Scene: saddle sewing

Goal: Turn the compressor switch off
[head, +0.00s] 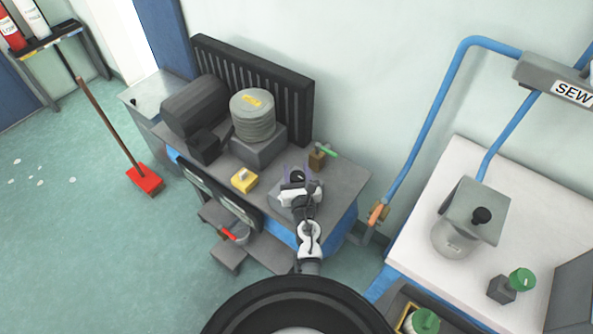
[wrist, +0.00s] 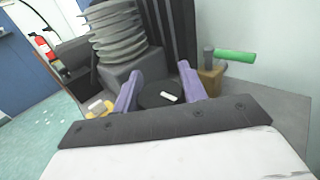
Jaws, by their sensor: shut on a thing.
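The compressor stands on a grey bench (head: 345,185), with a dark motor (head: 195,105), a ribbed grey cylinder (head: 253,118) and a black finned radiator (head: 265,80) behind. My gripper (head: 296,171) is at the bench's right part, pointing down. In the wrist view its purple fingers (wrist: 160,80) are shut on a round black knob (wrist: 163,94) with a white pointer mark, one finger on each side. The knob's base is hidden by my gripper's body. A yellow box (head: 244,180) with a pale top piece sits left of my gripper, apart from it; it also shows in the wrist view (wrist: 98,108).
A brass valve with a green handle (head: 325,150) stands close behind and right of my gripper. A blue pipe with an orange lever (head: 377,213) runs down the wall. A white table (head: 420,225) is at right.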

